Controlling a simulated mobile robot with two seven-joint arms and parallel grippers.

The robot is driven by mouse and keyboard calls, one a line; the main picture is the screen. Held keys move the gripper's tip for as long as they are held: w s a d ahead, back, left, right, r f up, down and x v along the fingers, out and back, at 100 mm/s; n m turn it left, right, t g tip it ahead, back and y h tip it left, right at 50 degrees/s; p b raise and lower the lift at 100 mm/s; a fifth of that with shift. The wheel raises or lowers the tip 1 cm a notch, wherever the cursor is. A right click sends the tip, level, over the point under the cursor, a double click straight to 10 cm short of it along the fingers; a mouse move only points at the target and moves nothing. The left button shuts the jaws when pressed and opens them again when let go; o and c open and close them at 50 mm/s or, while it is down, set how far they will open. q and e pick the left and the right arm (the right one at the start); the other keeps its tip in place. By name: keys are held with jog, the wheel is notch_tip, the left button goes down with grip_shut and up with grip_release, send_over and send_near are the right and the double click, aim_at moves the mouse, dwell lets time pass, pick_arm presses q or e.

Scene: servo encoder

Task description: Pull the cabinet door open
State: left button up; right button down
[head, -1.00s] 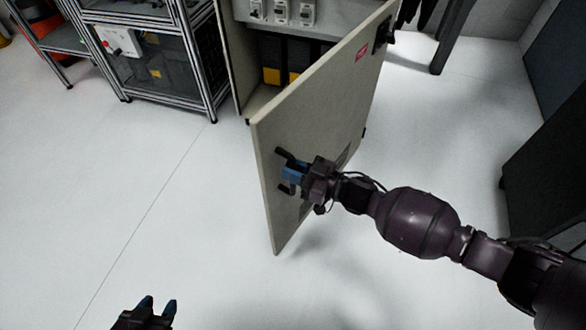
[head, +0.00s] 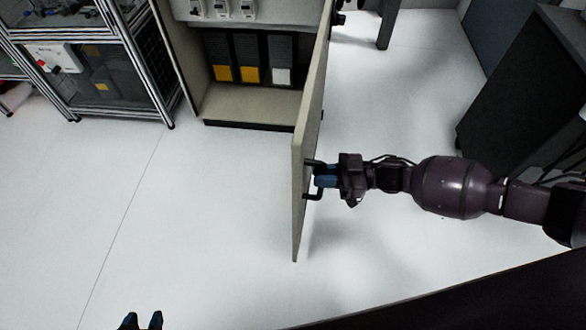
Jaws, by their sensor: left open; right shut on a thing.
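The beige cabinet (head: 245,103) stands at the top middle, with modules and dark, yellow-labelled units inside. Its door (head: 303,165) is swung well open, seen nearly edge-on and pointing toward me. A black handle (head: 312,196) is on the door's right-hand face. My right gripper (head: 322,181) comes in from the right and is shut on the handle; its blue fingertips partly hide the handle. My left gripper (head: 142,320) is open and empty at the bottom edge, well away from the door, with only its fingertips in view.
A metal-framed rack (head: 98,75) stands left of the cabinet. A dark cabinet (head: 525,95) stands at the right, and a dark edge crosses the lower right. The white floor (head: 190,220) is clear in front and to the left.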

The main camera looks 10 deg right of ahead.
jog(key=s+d, duration=0.2)
jog(key=d, duration=0.8)
jog(key=shift+s+d+g, duration=0.2)
jog(key=shift+d+g, duration=0.1)
jog(key=c, duration=1.1)
grip_release()
jog(key=s+d, duration=0.1)
jog(key=d, duration=0.9)
jog(key=shift+s+d+b, duration=0.3)
jog(key=shift+s+b, duration=0.05)
